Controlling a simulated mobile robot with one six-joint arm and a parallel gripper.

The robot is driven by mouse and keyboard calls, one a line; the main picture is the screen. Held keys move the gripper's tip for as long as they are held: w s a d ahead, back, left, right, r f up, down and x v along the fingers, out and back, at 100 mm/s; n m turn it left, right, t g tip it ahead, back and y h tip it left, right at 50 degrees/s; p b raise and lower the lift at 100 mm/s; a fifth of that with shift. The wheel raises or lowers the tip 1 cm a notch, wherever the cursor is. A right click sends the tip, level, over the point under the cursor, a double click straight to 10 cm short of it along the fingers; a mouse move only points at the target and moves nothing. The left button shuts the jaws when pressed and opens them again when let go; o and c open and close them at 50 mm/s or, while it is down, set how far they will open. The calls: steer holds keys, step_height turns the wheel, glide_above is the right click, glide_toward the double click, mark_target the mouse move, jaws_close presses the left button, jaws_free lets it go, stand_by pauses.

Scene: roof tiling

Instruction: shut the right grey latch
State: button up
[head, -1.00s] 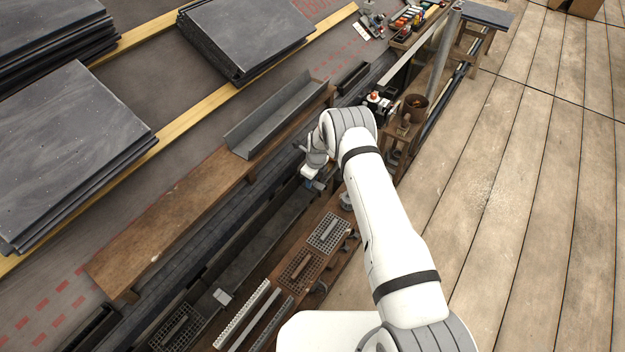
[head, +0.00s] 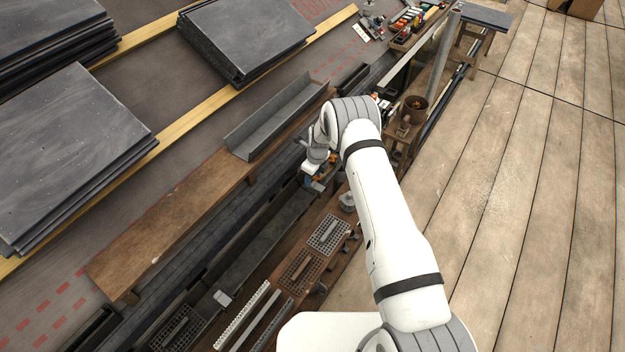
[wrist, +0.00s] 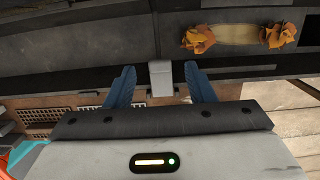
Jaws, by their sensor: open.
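The right grey latch (wrist: 161,78) shows in the wrist view as a small pale grey block at the edge of a dark gutter (wrist: 100,45). My gripper (wrist: 158,80) has two blue fingers, spread apart, one on each side of the latch. I see gaps between the latch and both fingers; contact cannot be told. In the head view my gripper (head: 311,180) is over the gutter's far part, and the right latch is hidden there. Another grey latch (head: 222,297) sits at the gutter's near end.
Orange-brown leaf clumps (wrist: 197,40) lie in the gutter. Mesh grates (head: 327,233) and a white toothed strip (head: 246,312) lie on the brown bench beside it. A grey metal channel (head: 275,115) lies on the wooden plank (head: 170,225). Open plank floor (head: 520,200) is to the right.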

mark_target(315, 183)
steer(key=shift+s+d+r, duration=0.1)
steer(key=shift+d+r, duration=0.05)
steer(key=shift+r, duration=0.9)
steer(key=shift+s+d+r, duration=0.1)
steer(key=shift+d+r, duration=0.05)
steer(key=shift+r, duration=0.9)
